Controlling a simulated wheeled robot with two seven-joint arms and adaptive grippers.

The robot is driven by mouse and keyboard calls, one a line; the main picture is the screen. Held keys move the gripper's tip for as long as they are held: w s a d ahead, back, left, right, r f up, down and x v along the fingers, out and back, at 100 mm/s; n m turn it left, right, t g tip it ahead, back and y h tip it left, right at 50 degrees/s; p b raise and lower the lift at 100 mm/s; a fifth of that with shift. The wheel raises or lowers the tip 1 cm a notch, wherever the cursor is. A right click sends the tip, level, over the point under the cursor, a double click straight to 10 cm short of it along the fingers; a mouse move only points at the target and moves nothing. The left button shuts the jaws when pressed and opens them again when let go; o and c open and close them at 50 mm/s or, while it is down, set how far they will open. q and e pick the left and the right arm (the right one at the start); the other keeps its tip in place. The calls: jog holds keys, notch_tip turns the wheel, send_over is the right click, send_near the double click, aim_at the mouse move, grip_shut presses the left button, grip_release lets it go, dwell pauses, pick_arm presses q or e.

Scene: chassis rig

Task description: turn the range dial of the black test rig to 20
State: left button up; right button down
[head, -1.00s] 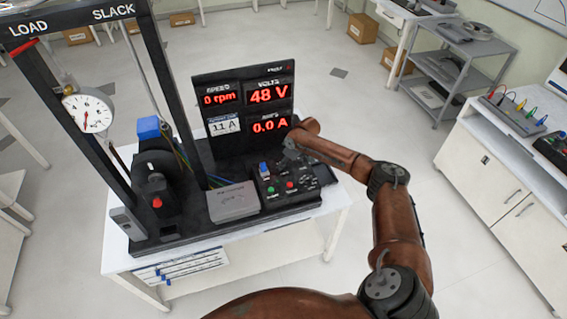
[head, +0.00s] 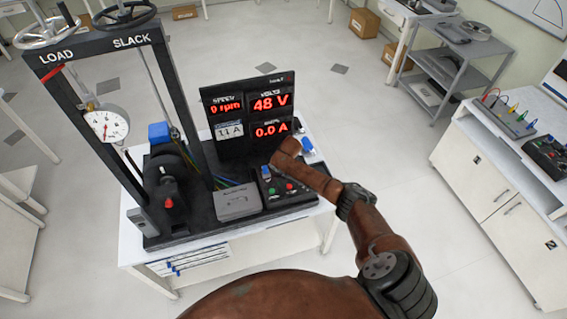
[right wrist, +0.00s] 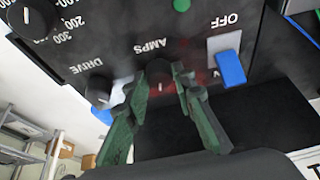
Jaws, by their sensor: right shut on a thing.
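The black test rig (head: 185,228) stands on a white table, with its control panel (head: 293,200) at its front right. My right arm reaches over the panel, and its gripper is hidden in the head view. In the right wrist view the panel appears upside down. My right gripper (right wrist: 160,84) is shut on the small black AMPS knob (right wrist: 159,72), one green finger on each side. A larger black dial (right wrist: 32,17) with a white pointer line is at the top left, with numbers including 100, 200 and 300 beside it. My left gripper is out of view.
The DRIVE knob (right wrist: 97,89) sits close left of my right fingers. A blue switch (right wrist: 230,68) marked OFF is to their right and a green button (right wrist: 181,5) above. The display board (head: 248,112) stands behind the panel and reads 48 V and 0.0 A.

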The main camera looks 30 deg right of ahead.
jog(key=shift+a+m+h+p, duration=0.15)
jog(key=shift+m+h+p, duration=0.35)
jog(key=shift+m, duration=0.8)
jog(key=shift+g, duration=0.3)
jog(key=c, duration=1.6)
grip_release()
jog(key=shift+w, duration=0.1)
jog(key=v, duration=1.2)
